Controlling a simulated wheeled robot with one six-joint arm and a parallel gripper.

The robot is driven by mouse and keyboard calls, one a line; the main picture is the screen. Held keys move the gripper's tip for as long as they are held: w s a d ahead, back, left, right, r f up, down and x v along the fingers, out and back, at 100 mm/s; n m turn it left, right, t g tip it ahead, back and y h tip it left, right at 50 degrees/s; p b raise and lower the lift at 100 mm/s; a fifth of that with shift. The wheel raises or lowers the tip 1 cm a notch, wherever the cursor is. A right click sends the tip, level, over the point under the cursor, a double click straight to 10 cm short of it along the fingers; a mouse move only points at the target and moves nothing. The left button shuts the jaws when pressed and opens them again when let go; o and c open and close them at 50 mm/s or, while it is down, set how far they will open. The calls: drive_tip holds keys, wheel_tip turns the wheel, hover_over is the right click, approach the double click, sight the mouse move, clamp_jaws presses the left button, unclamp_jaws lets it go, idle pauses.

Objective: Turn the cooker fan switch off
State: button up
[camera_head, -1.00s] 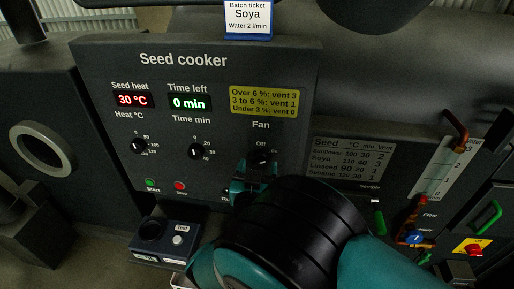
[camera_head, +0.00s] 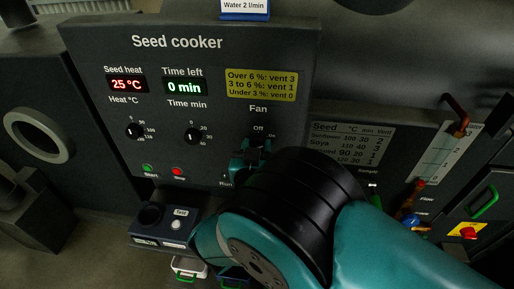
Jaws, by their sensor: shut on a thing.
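The seed cooker panel (camera_head: 90,60) is dark grey and fills the left and middle of the view. The fan switch (camera_head: 257,141) sits under the labels Fan and Off; only a little of it shows past my gripper. My gripper (camera_head: 252,150), with teal fingers, is shut on the fan switch at the panel. The black and teal wrist hides the lower right of the panel. The switch's exact position cannot be told.
Left of the fan are the heat knob (camera_head: 134,131), time knob (camera_head: 192,136), green start button (camera_head: 148,169) and red stop button (camera_head: 177,171). A test box (camera_head: 165,228) stands below. A red and yellow switch (camera_head: 468,232) and green handle (camera_head: 485,203) are at the right.

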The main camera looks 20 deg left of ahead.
drive_tip(key=shift+f, duration=0.1)
drive_tip(key=n+b, duration=0.2)
drive_tip(key=b, duration=0.2)
drive_tip(key=shift+f+n, duration=0.2)
drive_tip(key=shift+n, duration=0.2)
drive_tip(key=n+b, duration=0.2)
drive_tip(key=b, duration=0.1)
drive_tip(key=shift+n, duration=0.4)
drive_tip(key=n+b, duration=0.2)
drive_tip(key=n, duration=0.1)
drive_tip(key=shift+d+r+b, duration=0.1)
drive_tip(key=shift+r+b, duration=0.05)
drive_tip(key=shift+b, duration=0.15)
drive_tip(key=shift+r+n+b, duration=0.1)
drive_tip(key=shift+n+b, duration=0.4)
drive_tip(key=shift+n, duration=1.3)
drive_tip(key=o, duration=0.9)
